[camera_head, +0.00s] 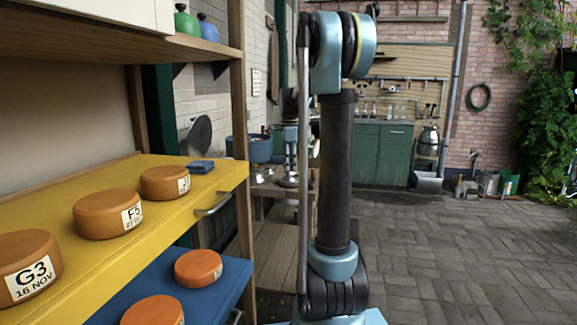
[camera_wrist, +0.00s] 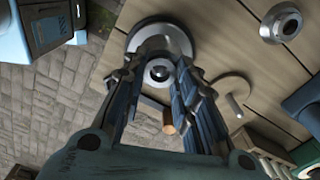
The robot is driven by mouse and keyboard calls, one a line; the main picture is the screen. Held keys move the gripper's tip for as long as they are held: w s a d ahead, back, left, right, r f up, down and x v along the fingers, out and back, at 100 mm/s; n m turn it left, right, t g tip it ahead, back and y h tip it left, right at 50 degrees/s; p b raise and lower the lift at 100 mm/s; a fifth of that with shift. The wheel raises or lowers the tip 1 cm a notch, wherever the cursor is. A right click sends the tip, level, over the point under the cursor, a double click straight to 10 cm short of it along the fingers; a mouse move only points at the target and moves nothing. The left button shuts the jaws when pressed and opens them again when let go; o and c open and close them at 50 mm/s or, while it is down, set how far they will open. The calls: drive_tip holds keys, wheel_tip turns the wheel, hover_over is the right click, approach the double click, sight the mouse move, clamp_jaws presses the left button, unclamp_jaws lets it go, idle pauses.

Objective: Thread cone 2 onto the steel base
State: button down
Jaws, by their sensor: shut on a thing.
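In the wrist view my gripper (camera_wrist: 160,80) has its two fingers on either side of a steel conical part (camera_wrist: 160,72) with a ring-shaped top and dark centre. I take this part to be cone 2; no label shows. A wide round steel rim (camera_wrist: 148,24) lies around or beneath it on the wooden table, probably the steel base. I cannot tell whether the cone touches it or how far it is threaded. In the head view my gripper (camera_head: 291,164) is small and points down over the table, and the cone cannot be made out.
On the table (camera_wrist: 225,55), a steel ring-shaped part (camera_wrist: 281,22) stands at the upper right and a flat disc with a rod (camera_wrist: 233,90) lies right of my gripper. A blue pot (camera_head: 250,149) is nearby. Shelves with cheese wheels (camera_head: 108,214) stand left; paved floor is open right.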

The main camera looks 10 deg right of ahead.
drive_tip(key=shift+f, duration=0.55)
drive_tip(key=c, duration=1.2)
unclamp_jaws()
drive_tip(key=o, duration=0.3)
drive_tip(key=shift+o, duration=0.2)
drive_tip(key=shift+r, duration=3.45)
